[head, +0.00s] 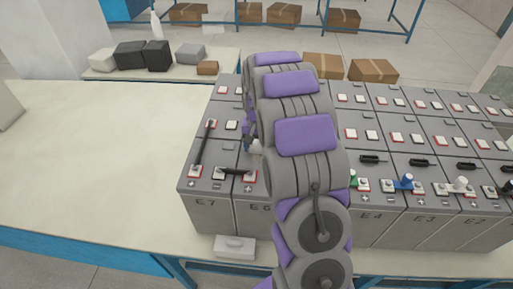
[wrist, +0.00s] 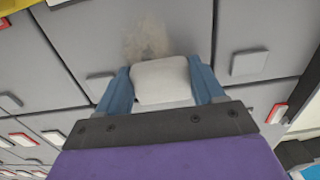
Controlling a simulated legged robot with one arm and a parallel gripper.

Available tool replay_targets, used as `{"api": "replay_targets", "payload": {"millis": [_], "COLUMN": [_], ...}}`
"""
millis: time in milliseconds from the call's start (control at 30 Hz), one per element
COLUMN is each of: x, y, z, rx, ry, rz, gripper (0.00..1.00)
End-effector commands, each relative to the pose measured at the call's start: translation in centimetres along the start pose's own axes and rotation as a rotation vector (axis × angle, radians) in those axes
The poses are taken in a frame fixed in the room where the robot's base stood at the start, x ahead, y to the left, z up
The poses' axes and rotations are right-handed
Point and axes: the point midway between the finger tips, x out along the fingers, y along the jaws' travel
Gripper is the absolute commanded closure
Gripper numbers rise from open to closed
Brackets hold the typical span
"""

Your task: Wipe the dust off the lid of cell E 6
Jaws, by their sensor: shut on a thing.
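Cell E 6 (head: 252,216) stands in the front row, right of cell E 7 (head: 208,212). Much of its lid is hidden behind my arm in the head view. My gripper (wrist: 160,78) is shut on a white pad (wrist: 161,84), held between its blue fingers. A brownish dust patch (wrist: 147,40) lies on a grey lid just beyond the pad in the wrist view. No label shows there. In the head view the pad (head: 256,146) shows partly at the left side of my arm, over the cells. I cannot tell whether it touches the lid.
A black bar (head: 202,150) runs across E 7, and a short black bar (head: 238,173) reaches E 6. Coloured terminal caps (head: 405,182) stand to the right. A light grey box (head: 235,246) sits at the bench's front edge. The bench (head: 90,160) is clear at left.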

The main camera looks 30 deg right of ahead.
Motion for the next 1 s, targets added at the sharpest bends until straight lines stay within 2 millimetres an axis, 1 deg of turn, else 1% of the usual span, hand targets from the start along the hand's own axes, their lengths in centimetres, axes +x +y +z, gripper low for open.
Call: {"api": "replay_targets", "payload": {"millis": [167,500,600,800,1000], "x": [0.0,0.3,0.3,0.2,0.3], "y": [0.0,-0.1,-0.1,0.1,0.1], "z": [-0.7,-3.4,-3.8,-3.6,-1.9], "rx": [0.000,0.001,0.000,-0.001,-0.001], "ry": [0.001,0.005,0.010,0.014,0.008], "rz": [-0.001,-0.001,-0.002,-0.005,-0.004], "gripper": [0.76,0.76,0.76,0.76,0.76]}}
